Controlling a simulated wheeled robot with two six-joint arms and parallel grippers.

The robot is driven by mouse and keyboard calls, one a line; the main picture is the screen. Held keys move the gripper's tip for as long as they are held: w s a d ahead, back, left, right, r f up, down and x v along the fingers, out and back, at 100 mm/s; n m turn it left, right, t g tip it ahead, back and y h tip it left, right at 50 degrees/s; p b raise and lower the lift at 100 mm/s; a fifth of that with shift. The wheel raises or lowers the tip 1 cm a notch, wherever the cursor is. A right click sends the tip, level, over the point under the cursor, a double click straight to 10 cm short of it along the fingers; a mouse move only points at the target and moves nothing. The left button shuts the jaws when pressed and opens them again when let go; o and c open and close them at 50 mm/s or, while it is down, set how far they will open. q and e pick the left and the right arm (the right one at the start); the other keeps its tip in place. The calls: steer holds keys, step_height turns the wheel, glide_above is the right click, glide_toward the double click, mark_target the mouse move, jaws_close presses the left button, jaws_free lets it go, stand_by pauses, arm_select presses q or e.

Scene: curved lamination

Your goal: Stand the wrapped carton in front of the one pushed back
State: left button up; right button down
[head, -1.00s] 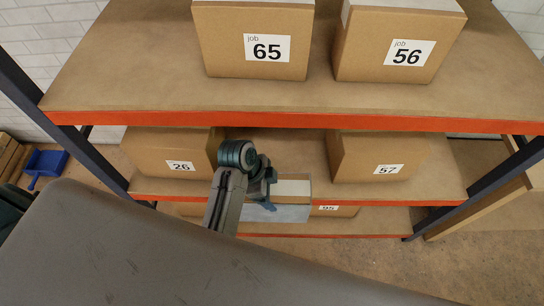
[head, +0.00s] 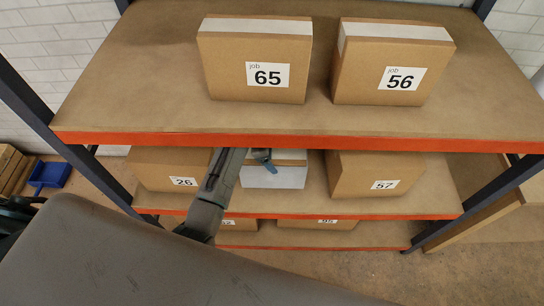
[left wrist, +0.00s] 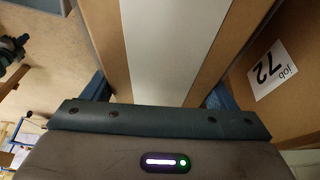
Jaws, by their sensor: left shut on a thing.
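The wrapped carton (head: 274,177), with a pale front and a white strip along its brown top, is at the middle shelf between two other cartons. My left gripper (head: 264,158) is shut on it from above. In the left wrist view the held carton (left wrist: 165,45) fills the space between the blue fingers, white strip upward. I cannot tell whether its underside touches the shelf. The carton pushed back is not clearly seen in the head view. A carton labelled 72 (left wrist: 290,95) stands to the right in the left wrist view. My right gripper is not in view.
Carton 26 (head: 160,168) stands left of the held carton, and carton 57 (head: 370,175) stands right with a small gap. The top shelf (head: 300,122) with its orange edge overhangs, bearing cartons 65 (head: 255,60) and 56 (head: 392,62). Carton 95 (head: 310,223) is below.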

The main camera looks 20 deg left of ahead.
arm_select(q)
steer(key=shift+s+f, duration=0.25)
steer(key=shift+f, duration=0.35)
steer(key=o, duration=2)
steer(key=shift+f, duration=0.15)
